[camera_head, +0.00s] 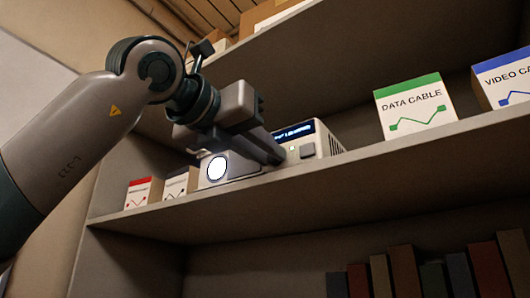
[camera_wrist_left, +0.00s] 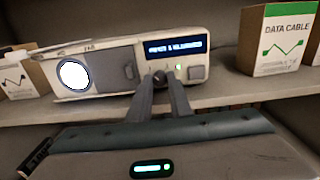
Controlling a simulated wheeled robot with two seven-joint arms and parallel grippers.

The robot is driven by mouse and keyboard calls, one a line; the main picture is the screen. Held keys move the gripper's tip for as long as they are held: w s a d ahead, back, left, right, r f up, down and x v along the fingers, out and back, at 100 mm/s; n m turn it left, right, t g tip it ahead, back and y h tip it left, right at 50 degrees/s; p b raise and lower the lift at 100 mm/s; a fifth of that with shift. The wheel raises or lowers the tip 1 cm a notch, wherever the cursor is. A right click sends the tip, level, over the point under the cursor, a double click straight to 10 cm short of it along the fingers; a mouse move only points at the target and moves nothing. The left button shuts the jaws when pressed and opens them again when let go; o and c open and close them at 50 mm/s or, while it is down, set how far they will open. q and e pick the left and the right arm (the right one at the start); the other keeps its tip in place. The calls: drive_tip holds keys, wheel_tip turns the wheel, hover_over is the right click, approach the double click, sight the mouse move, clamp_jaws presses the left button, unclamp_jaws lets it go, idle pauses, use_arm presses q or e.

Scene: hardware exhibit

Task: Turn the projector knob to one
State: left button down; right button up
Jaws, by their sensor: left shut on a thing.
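The projector (camera_head: 328,143) is a light grey box on the shelf, with a bright round lens at its left and a lit blue display. In the head view my left gripper (camera_head: 278,158) reaches across its front and hides the knob. In the left wrist view the projector (camera_wrist_left: 112,72) shows its display at the upper right, its text too blurred to read. The dark round knob (camera_wrist_left: 159,77) sits below the display, between the tips of my left gripper (camera_wrist_left: 160,80), which is shut on it. The knob's setting cannot be made out. My right gripper is not in view.
A green-topped data cable box (camera_head: 412,108) and a blue-topped video cable box (camera_head: 505,80) stand right of the projector. Smaller boxes (camera_head: 143,192) stand to its left. The shelf board (camera_head: 350,165) runs beneath, with books (camera_head: 405,270) below.

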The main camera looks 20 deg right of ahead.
use_arm(q)
drive_tip(key=shift+f, duration=0.1)
drive_tip(key=c, duration=1.9)
unclamp_jaws()
drive_tip(key=shift+s+a, duration=0.1)
